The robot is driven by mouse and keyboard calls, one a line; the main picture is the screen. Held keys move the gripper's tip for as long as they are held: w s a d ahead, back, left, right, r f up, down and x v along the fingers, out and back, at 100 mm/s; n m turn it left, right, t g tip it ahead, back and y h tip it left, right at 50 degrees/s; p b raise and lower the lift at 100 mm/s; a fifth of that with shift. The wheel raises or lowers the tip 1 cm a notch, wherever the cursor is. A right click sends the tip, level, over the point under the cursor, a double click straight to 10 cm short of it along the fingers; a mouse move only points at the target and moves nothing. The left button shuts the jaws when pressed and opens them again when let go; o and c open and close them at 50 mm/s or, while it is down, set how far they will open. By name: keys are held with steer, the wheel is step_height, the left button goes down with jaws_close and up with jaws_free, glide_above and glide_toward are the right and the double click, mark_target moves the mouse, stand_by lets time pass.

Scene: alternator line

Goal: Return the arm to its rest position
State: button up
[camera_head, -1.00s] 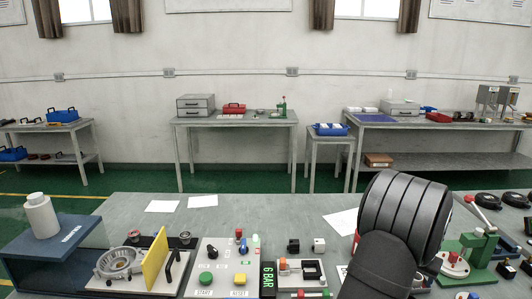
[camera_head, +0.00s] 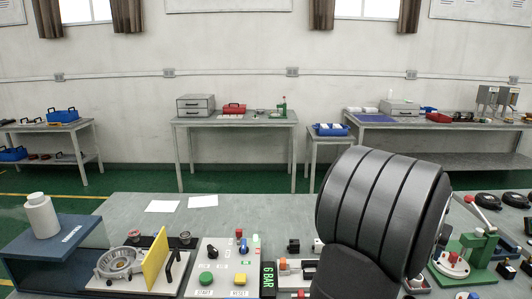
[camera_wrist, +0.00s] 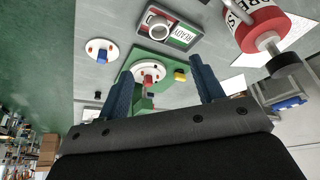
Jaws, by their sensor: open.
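My arm's large dark grey ribbed link fills the lower right of the head view and hides the gripper there. In the wrist view my gripper (camera_wrist: 165,95) shows two dark blue fingers spread wide apart, with nothing between them that I can see held. Beyond the fingers is the green press stand with a white round plate and red part (camera_wrist: 150,73). The same green press (camera_head: 470,252) stands at the right of the bench in the head view.
The grey bench (camera_head: 250,210) carries a control panel (camera_head: 222,265), a yellow plate (camera_head: 157,262) beside a metal housing (camera_head: 120,262), and a blue box (camera_head: 55,245) at left.

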steer(key=x, duration=1.5)
steer(key=shift+d+f, duration=0.15)
steer(key=shift+f, duration=0.1)
steer(key=w+a+r+n, duration=0.1)
steer(key=w+r, duration=0.2)
steer(key=r, duration=0.4)
steer(key=w+a+r+n+y, duration=0.1)
steer(key=w+r+n, duration=0.1)
steer(key=w+r, duration=0.2)
steer(key=shift+w+r+t, duration=0.2)
steer(key=shift+r+t, duration=0.1)
steer(key=shift+r, duration=1.3)
steer(key=shift+o, duration=0.2)
steer(key=shift+a, duration=0.1)
